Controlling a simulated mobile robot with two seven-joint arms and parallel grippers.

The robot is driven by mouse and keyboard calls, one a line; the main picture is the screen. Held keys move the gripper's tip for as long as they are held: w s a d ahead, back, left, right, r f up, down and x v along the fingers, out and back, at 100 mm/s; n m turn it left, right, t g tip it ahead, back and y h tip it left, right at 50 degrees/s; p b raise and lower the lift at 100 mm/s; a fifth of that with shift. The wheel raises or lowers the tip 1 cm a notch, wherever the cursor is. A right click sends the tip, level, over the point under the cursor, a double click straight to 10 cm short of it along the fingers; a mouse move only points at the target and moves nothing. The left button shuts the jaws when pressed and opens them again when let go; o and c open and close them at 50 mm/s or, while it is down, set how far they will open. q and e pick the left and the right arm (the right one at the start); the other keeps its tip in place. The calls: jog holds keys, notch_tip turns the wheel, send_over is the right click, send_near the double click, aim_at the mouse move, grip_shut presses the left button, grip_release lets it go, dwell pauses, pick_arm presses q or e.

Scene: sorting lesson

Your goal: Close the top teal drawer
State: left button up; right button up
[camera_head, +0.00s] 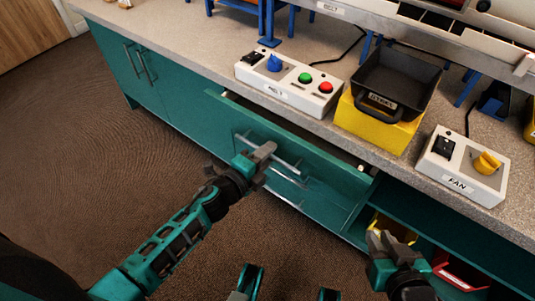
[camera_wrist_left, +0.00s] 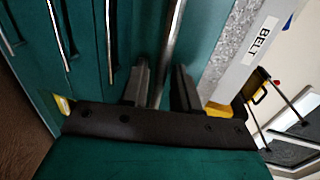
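The top teal drawer (camera_head: 320,165) is partly open; its front stands out from the cabinet, and a narrow dark gap shows behind its top edge. Its long metal handle (camera_head: 284,158) runs across the front. My left gripper (camera_head: 262,155) is at the handle's left part. In the left wrist view, the handle bar (camera_wrist_left: 174,40) passes between the two dark fingers of the left gripper (camera_wrist_left: 160,88), which look apart; firm contact is not visible. My right gripper (camera_head: 381,240) is in front of the open shelf, right of the drawer, with no object visible in it.
On the counter (camera_head: 205,50) stand the belt control box (camera_head: 290,82), a black tray (camera_head: 395,80) on a yellow block (camera_head: 375,127), and the fan box (camera_head: 463,165). A yellow bin (camera_head: 395,228) and a red bin (camera_head: 460,272) sit on the lower shelf. The carpet (camera_head: 110,150) at left is clear.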

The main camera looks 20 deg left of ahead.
pick_arm(q)
jog(key=shift+w+d, duration=0.1)
jog(key=shift+w, duration=0.25)
jog(key=shift+c, duration=0.3)
grip_shut()
